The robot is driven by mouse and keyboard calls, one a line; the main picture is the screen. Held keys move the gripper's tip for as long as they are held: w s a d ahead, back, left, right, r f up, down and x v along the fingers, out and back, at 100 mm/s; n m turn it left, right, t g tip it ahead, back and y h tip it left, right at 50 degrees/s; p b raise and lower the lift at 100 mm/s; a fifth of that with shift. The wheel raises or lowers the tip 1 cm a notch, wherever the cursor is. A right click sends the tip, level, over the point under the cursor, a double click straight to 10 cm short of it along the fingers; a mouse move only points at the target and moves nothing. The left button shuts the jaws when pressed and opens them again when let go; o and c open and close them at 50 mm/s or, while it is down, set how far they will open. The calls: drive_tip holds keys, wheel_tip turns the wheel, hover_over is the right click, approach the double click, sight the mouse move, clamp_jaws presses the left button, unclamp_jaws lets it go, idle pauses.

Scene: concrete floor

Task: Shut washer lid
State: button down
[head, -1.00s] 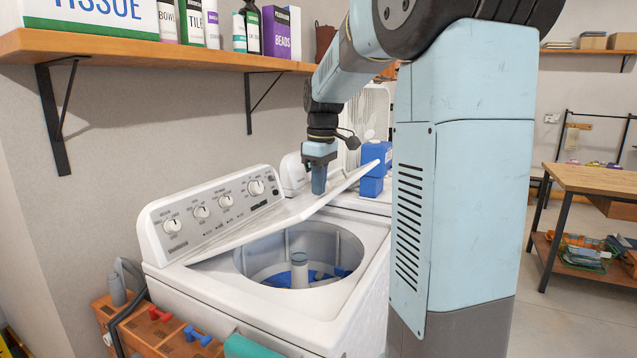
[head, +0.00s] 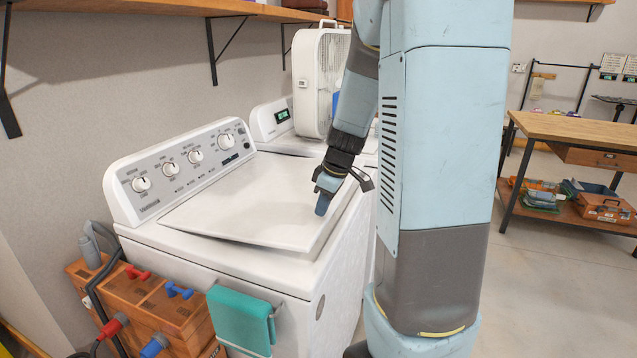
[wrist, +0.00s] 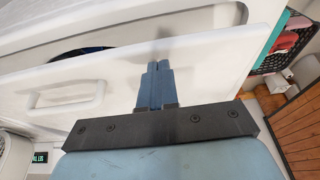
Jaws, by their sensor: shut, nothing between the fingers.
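The washer (head: 222,262) is a white top loader with a knobbed control panel at its back. Its lid (head: 245,205) is nearly flat over the tub, with its front edge a little raised above the top. In the wrist view the lid (wrist: 195,85) shows a narrow dark gap beyond its edge, with a bit of blue inside.
A second white machine with a box fan (head: 320,80) stands behind. A wooden cabinet (head: 150,305) with dumbbells stands at the left. A workbench (head: 575,130) stands at the right, with open floor before it.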

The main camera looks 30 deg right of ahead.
drive_tip(key=shift+s+d+f, duration=0.1)
drive_tip(key=shift+s+f, duration=0.1)
drive_tip(key=shift+f, duration=0.85)
drive_tip(key=shift+r, duration=0.1)
